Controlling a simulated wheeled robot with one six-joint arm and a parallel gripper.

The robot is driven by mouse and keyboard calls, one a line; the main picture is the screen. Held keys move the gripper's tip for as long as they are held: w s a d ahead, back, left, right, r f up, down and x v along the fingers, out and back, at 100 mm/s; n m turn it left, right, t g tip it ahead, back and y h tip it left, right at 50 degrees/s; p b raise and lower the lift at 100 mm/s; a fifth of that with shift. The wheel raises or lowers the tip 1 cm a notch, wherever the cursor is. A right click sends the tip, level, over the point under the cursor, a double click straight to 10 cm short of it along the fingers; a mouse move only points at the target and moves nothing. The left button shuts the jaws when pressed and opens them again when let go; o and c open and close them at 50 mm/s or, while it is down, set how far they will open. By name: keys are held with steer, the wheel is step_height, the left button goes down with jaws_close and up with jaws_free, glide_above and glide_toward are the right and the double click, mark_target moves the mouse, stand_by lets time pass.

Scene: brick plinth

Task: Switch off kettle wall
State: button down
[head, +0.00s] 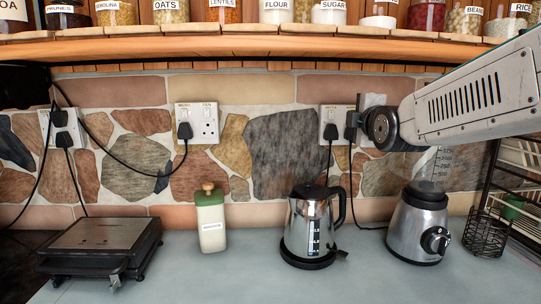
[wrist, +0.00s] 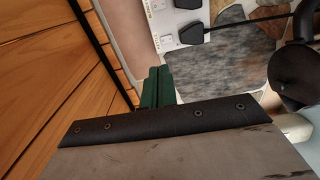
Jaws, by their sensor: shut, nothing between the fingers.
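The steel kettle (head: 303,222) with black lid and handle stands on its base on the counter. Its cord rises to the left black plug (head: 331,132) in the right-hand white double socket (head: 340,113) on the stone wall. In the turned wrist view, this socket (wrist: 167,24) shows two rocker switches beside its plugs; the switch (wrist: 167,41) by the lower plug (wrist: 195,34) is clear. Whether it is on cannot be told. My gripper (wrist: 158,72), with green fingers, is shut and empty, just below that switch in the picture. My arm hides it in the head view.
A blender (head: 418,225) stands right of the kettle beside a wire rack (head: 487,232). Another double socket (head: 197,122) is left. A wooden shelf (head: 240,42) with jars overhangs the wall.

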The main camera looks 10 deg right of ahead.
steer(key=s+a+f+m+g+y, duration=0.1)
steer(key=s+f+m+g, duration=0.45)
steer(key=f, duration=0.25)
steer(key=s+a+f+m+g, duration=0.1)
steer(key=s+f+m+g, duration=0.3)
steer(key=s+f, duration=0.3)
steer(key=s+a+f+m+g, duration=0.1)
steer(key=s+f+m+g, duration=0.2)
steer(key=s, duration=0.9)
steer(key=s+a+f+m+g, duration=0.1)
steer(key=s+f+m+g, duration=0.3)
steer(key=s, duration=0.8)
steer(key=shift+a+f+y, duration=0.3)
steer(key=shift+f, duration=0.1)
